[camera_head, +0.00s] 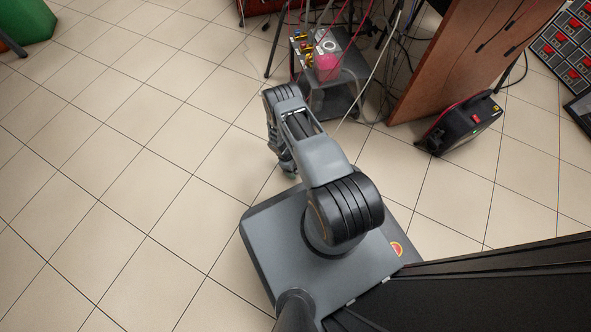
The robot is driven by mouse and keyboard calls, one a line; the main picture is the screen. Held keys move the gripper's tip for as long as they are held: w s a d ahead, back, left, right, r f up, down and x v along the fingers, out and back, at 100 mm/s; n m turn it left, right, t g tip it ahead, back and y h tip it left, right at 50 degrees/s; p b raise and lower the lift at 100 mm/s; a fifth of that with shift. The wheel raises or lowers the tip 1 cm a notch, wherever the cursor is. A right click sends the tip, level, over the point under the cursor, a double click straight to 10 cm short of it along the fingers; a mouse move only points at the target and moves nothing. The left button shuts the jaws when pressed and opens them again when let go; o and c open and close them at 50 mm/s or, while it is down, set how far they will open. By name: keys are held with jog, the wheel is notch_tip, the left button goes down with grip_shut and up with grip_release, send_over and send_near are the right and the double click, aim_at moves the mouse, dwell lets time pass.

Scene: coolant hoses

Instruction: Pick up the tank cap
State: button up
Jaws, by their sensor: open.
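A small pink tank (326,68) stands on a dark low cart (333,98) at the top middle. A small pale round piece (329,45) shows at the top of the tank; it looks like the tank cap, but it is too small to be sure. My arm reaches up the picture from my base, and its end bends down over the floor. My gripper (288,167) shows only in part below the arm links, to the left of and nearer than the cart. It is open, well apart from the tank, with nothing seen in it.
Coloured fittings (303,50) and thin hoses crowd the cart. A brown wooden panel (455,60) stands to its right, with a black box (460,122) on the floor beside it. A green object (25,20) is at the top left. The tiled floor (120,150) at left is clear.

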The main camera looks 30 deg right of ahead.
jog(key=c, duration=1)
jog(key=shift+r, duration=0.1)
jog(key=shift+r+p, duration=0.4)
jog(key=shift+r, duration=0.15)
notch_tip(320, 180, up, 3)
jog(key=shift+f+p, duration=0.15)
jog(key=shift+p, duration=0.6)
jog(key=s+a+r+p, duration=0.2)
jog(key=a+r, duration=0.1)
jog(key=a, duration=0.1)
jog(key=s+a+r+p, duration=0.2)
jog(key=s+a+r, duration=0.1)
jog(key=s+a+r+p, duration=0.2)
jog(key=a+r+p, duration=0.1)
jog(key=a, duration=0.1)
jog(key=shift+s+a, duration=0.35)
jog(key=shift+r, duration=0.1)
